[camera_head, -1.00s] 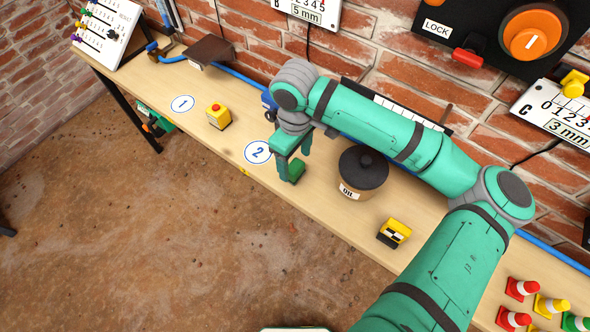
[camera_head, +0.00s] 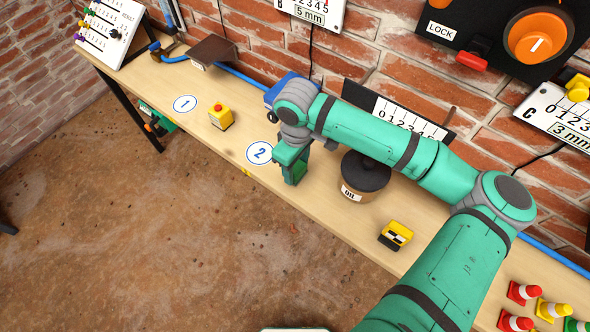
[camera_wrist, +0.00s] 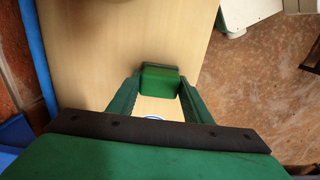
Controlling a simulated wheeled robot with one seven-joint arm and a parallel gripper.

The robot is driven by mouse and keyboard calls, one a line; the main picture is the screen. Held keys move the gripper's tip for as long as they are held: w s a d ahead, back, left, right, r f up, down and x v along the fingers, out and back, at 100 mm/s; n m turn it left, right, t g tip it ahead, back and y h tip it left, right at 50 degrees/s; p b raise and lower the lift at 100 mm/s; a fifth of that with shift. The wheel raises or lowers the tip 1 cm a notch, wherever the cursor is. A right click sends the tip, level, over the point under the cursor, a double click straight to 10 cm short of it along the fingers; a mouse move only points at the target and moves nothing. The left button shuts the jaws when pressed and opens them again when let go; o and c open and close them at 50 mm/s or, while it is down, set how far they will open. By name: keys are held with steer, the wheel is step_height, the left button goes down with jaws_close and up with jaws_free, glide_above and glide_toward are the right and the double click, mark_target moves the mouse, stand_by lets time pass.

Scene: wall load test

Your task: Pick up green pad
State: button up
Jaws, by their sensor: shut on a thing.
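The green pad shows in the wrist view (camera_wrist: 160,80) as a small dark green block between the tips of my gripper (camera_wrist: 159,92). The two fingers lie against its sides, and the jaws are shut on it. In the head view my gripper (camera_head: 293,166) points down at the table beside the circle marked 2 (camera_head: 259,153). There the pad is mostly hidden by the fingers, and I cannot tell whether it touches the tabletop.
An oil pot (camera_head: 364,176) with a dark lid stands right of my gripper. A yellow block (camera_head: 395,235) sits nearer the front. A yellow block with a red button (camera_head: 221,117) stands near circle 1 (camera_head: 185,104). Several cones (camera_head: 522,292) stand at lower right. The wall is behind.

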mark_target(297, 169)
steer(key=shift+d, duration=0.15)
steer(key=shift+s+r, duration=0.1)
steer(key=shift+r, duration=0.4)
steer(key=r, duration=0.2)
steer(key=shift+s+r, duration=0.2)
steer(key=shift+r, duration=0.15)
steer(key=s+r, duration=0.9)
steer(key=s, duration=0.4)
steer(key=shift+s+r, duration=0.15)
steer(key=shift+s, duration=0.05)
